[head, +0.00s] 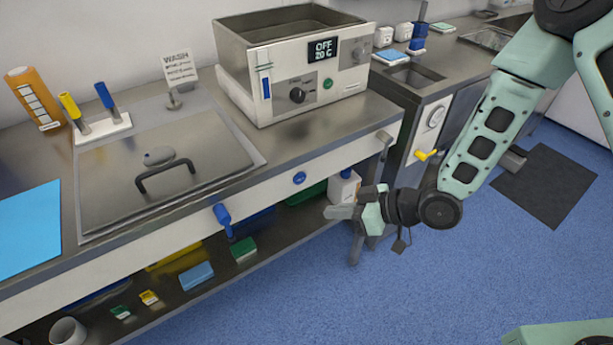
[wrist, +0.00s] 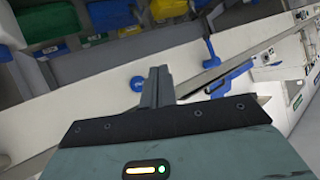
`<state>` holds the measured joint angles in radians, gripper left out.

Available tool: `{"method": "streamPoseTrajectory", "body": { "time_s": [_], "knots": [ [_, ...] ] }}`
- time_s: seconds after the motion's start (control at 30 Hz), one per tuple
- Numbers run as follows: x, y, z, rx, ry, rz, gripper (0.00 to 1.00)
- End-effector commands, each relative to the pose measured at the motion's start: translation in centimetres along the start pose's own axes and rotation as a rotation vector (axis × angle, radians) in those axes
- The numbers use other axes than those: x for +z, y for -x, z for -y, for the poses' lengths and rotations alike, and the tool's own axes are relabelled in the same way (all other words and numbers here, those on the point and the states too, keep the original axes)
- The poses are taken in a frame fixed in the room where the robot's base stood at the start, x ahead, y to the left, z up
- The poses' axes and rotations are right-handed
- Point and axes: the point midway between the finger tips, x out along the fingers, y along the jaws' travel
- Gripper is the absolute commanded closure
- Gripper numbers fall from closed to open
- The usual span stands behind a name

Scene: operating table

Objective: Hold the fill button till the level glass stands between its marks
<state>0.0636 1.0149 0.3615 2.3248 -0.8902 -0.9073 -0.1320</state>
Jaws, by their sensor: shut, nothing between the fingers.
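A steel bath unit (head: 343,99) stands on the counter, its display reading OFF and 20 C. A narrow upright level glass (head: 265,76) with blue at its lower end is on the left of its front; its marks are too small to read. A round blue button (head: 299,178) is on the counter's front panel; it also shows in the wrist view (wrist: 137,84). I cannot read a label confirming it as the fill button. My gripper (head: 330,212) is shut and empty, in front of the counter, below and right of that button. In the wrist view its fingertips (wrist: 158,72) appear beside the button.
A blue lever (head: 222,214) sticks out from the front panel left of the button. A white bottle (head: 344,187) stands on the lower shelf behind my gripper. A yellow lever (head: 427,155) projects from the unit at right. The blue floor in front is open.

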Motion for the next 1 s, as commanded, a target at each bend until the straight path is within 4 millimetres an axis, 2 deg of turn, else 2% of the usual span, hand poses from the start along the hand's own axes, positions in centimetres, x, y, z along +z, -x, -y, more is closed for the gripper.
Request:
{"method": "streamPoseTrajectory", "body": {
  "time_s": [0.27,0.8,1.0],
  "knots": [
    [-0.3,-0.4,-0.3,0.000,0.000,0.001,1.00],
    [-3.7,-5.1,-3.7,0.000,0.001,0.001,1.00],
    [-4.3,-6.0,-4.3,0.000,0.001,0.002,1.00]
  ]
}}
